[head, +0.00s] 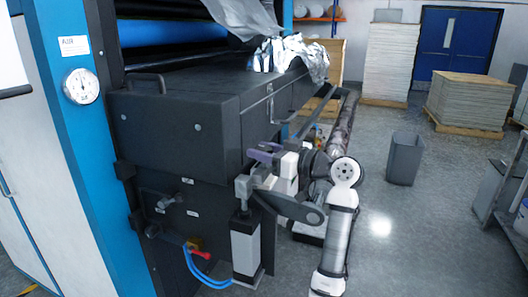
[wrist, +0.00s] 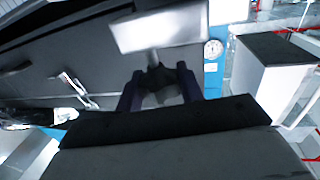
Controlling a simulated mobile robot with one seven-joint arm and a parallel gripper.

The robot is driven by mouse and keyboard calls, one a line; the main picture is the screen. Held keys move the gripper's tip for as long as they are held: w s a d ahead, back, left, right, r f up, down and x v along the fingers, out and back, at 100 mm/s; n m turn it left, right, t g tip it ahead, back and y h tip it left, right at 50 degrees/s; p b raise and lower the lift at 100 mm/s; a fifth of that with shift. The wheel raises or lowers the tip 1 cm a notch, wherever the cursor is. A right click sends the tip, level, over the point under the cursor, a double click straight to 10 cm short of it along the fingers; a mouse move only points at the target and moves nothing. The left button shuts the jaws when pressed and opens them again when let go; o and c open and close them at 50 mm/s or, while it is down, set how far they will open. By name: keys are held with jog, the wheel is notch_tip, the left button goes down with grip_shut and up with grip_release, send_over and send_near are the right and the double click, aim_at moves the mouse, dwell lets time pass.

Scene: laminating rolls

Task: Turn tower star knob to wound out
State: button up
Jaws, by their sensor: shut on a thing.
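The tower (head: 245,247) is a short silver and black column at the machine's lower right corner, with a silver block on top. In the wrist view a bright silver block (wrist: 160,32) spans the top, with a dark star knob (wrist: 156,78) on a short stem below it. The purple fingers of my gripper (wrist: 158,88) stand on either side of the knob, shut on it. In the head view my gripper (head: 264,157) is beside the tower's top. The knob is hard to make out there, and its turn angle cannot be told.
The dark machine housing (head: 180,120) stands close at left, with a blue frame (head: 70,25) and round gauge (head: 82,86). Blue hoses (head: 203,275) and a red handle (head: 201,255) sit low near the tower. A grey bin (head: 404,160) stands on open floor at right.

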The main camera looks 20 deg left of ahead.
jog(key=o, duration=1)
jog(key=shift+c, duration=0.2)
jog(key=b+v, duration=0.3)
jog(key=v, duration=1.1)
jog(key=shift+b, duration=0.35)
